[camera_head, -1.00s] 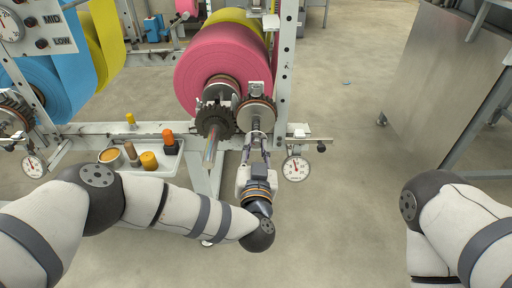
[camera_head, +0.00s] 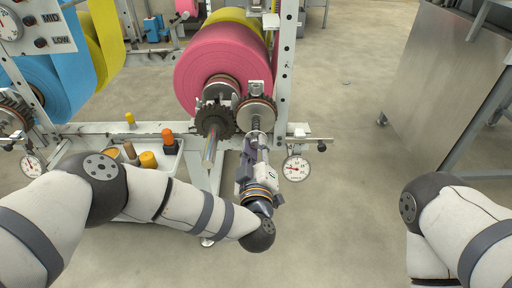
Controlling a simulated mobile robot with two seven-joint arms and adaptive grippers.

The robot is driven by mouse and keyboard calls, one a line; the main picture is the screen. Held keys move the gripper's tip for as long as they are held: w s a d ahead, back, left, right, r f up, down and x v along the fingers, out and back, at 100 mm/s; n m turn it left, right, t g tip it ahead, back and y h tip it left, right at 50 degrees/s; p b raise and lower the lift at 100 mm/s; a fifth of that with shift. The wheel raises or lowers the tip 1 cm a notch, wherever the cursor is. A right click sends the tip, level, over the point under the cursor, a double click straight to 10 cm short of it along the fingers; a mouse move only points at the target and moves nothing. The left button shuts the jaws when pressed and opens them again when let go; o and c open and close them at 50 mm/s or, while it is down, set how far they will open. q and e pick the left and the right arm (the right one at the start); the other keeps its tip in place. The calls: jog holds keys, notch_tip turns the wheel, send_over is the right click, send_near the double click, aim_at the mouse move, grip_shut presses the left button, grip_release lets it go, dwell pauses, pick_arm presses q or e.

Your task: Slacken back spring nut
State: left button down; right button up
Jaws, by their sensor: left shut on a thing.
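The back spring nut (camera_head: 256,131) appears to be at the near end of a short threaded shaft in front of a toothed brake disc (camera_head: 257,110), beside the pink roll. My left gripper (camera_head: 256,139) reaches it from below and is shut on it; the fingers hide most of the nut. A round dial gauge (camera_head: 296,168) hangs just right of the gripper on a bracket. My right arm shows at the lower right, but its gripper is out of view.
A pink roll (camera_head: 222,62) and a dark gear (camera_head: 214,121) stand left of the shaft. A white tray (camera_head: 178,158) with small containers sits above my left forearm. A steel cabinet (camera_head: 440,85) stands at the right; the floor between is clear.

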pick_arm(q)
jog(key=n+b, duration=0.1)
jog(key=n, duration=0.4)
jog(key=shift+f, duration=0.2)
jog(key=n+b, duration=0.1)
jog(key=n, duration=0.5)
jog(key=shift+r, duration=0.1)
pick_arm(e)
jog(key=shift+s+f+g, duration=0.15)
jog(key=shift+s+f, duration=0.2)
jog(key=shift+f, duration=0.2)
jog(key=shift+s+f+g, duration=0.15)
jog(key=shift+s+f, duration=0.15)
jog(key=shift+f, duration=0.25)
pick_arm(q)
jog(key=shift+s+d+n, duration=0.1)
jog(key=shift+n, duration=0.3)
jog(key=c, duration=1.4)
grip_release()
jog(key=shift+r, duration=0.1)
jog(key=s, duration=1.2)
